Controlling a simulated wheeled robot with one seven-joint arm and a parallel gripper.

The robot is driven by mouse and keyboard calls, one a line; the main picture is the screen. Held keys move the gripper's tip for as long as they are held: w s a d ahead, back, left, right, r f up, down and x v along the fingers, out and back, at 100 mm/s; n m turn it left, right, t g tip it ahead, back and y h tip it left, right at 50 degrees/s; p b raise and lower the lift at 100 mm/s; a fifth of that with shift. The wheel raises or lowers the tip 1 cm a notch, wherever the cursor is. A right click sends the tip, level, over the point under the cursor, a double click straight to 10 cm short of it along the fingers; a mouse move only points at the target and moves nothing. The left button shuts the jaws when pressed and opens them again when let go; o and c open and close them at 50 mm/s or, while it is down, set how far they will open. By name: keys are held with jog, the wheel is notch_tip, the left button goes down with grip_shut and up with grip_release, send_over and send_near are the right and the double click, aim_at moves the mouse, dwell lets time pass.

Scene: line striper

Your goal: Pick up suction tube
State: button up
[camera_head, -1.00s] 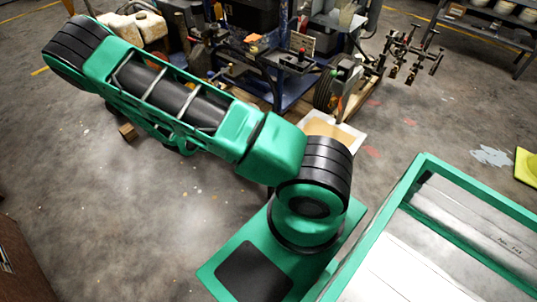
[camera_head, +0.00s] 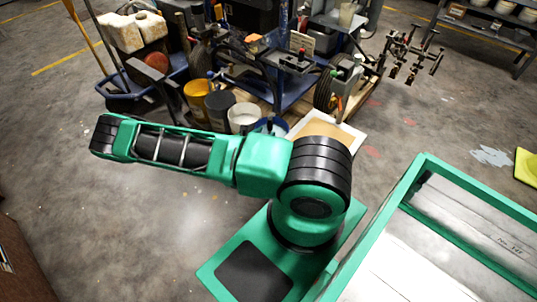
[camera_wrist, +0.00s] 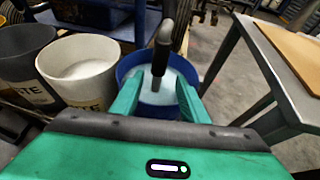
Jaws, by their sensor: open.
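The suction tube (camera_wrist: 162,55) shows in the wrist view as a grey pipe with a dark lower section. It comes down from the top of the picture into a blue bucket (camera_wrist: 124,68) that holds pale liquid or material. My gripper (camera_wrist: 159,82) is open, with one green finger on each side of the tube's lower end in the picture. I see no contact between fingers and tube, and I cannot tell whether the tube is at fingertip depth. In the head view the blue bucket (camera_head: 283,125) is partly hidden behind my arm, and my gripper is not visible.
A white bucket (camera_wrist: 75,88) and a dark grey bucket (camera_wrist: 25,62) stand left of the blue one. A grey table (camera_wrist: 262,58) with a tan board is close on the right. The line striper's blue frame (camera_head: 292,95) rises behind the buckets. Open floor lies left.

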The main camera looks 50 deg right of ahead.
aim_at(270, 129)
jog(key=shift+w+x, duration=0.15)
jog(key=shift+x, duration=1.4)
jog(key=shift+w+x, duration=0.1)
jog(key=shift+x, duration=1.5)
jog(key=shift+a+f, duration=0.1)
jog(key=shift+c, duration=0.3)
grip_shut()
